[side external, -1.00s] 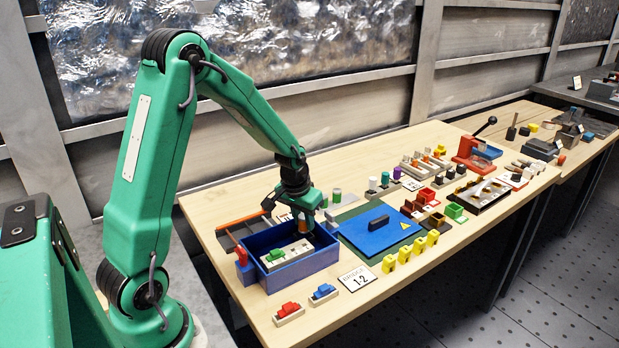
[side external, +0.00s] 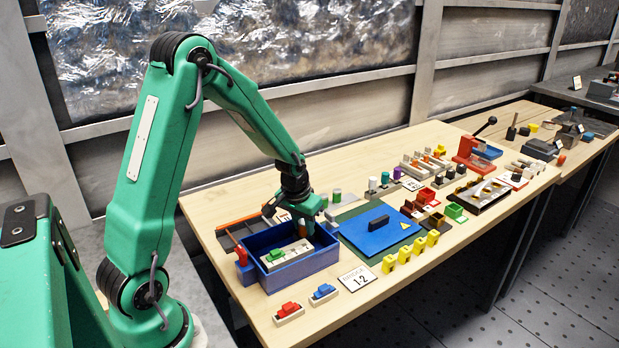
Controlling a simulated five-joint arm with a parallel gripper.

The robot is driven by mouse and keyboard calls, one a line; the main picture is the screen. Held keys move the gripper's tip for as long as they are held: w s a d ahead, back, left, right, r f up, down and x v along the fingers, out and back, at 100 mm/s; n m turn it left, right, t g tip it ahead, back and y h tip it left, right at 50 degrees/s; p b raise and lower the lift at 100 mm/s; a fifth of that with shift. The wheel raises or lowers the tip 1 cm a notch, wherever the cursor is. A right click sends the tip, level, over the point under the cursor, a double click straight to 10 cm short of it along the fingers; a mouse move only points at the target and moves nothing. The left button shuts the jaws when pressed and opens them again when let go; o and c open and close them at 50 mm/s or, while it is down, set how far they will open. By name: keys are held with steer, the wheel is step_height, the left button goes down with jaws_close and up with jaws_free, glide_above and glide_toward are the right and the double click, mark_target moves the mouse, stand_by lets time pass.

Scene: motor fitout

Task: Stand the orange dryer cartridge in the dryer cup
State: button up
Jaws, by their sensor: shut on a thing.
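My gripper (side external: 300,222) is low over the rear side of the open blue box (side external: 312,267), pointing down. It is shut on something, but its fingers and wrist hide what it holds. I cannot make out the orange dryer cartridge in its jaws. I cannot single out the dryer cup with certainty either. Inside the box is a pale block (side external: 296,254) with a green part (side external: 276,255) on it.
A red part (side external: 241,255) is at the box's left end. Red (side external: 288,309) and blue (side external: 323,292) connectors lie in front. A blue lid (side external: 378,235) on a green mat and several yellow parts (side external: 404,255) are right. Small orange pieces (side external: 427,154) sit farther back.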

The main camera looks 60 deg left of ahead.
mark_target(301, 223)
steer(key=shift+f, duration=0.25)
steer(key=o, duration=1)
steer(key=shift+o, duration=0.2)
steer(key=shift+a, duration=0.1)
steer(key=shift+s+r, duration=0.1)
steer(key=v, duration=0.5)
steer(key=shift+r, duration=0.35)
steer(key=shift+d+v, duration=0.2)
steer(key=shift+v, duration=0.75)
